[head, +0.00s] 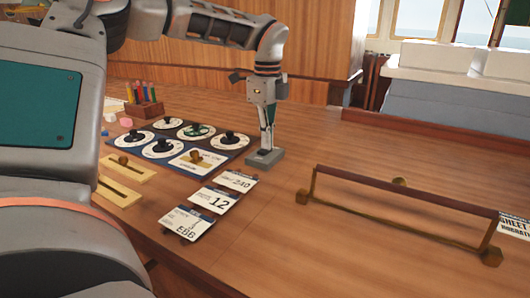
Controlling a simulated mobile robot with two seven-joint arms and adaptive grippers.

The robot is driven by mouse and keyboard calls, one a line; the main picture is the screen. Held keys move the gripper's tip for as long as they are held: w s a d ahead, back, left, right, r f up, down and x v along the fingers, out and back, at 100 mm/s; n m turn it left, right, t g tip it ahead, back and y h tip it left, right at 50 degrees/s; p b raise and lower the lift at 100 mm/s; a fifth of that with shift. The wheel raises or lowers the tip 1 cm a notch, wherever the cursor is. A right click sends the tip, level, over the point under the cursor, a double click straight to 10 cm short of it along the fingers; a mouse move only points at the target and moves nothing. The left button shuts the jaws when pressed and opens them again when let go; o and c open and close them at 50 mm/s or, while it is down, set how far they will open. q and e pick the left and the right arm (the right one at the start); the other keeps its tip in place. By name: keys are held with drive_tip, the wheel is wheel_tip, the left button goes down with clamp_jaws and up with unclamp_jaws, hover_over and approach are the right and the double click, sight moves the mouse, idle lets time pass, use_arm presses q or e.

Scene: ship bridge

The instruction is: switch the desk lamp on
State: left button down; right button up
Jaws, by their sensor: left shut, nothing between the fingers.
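My left gripper (267,143) points straight down over a small grey block (262,158) on the wooden desk. Its fingers are shut with nothing between them. The fingertips are at the block's top; I cannot tell whether they touch it. The block may be a switch, but its markings are too small to make out. No lamp with a clear shade or bulb shows in this view, and I see no lit light on the desk. My right gripper is not in view.
A panel of round dials with black knobs (196,131) lies left of the block. Nearer are number cards (222,199) and brass slotted plates (122,194). A pen holder (145,109) stands behind. A brass rail with a wooden bar (400,189) stands right; desk between is clear.

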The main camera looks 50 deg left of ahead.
use_arm(q)
drive_tip(key=shift+r, duration=3.5)
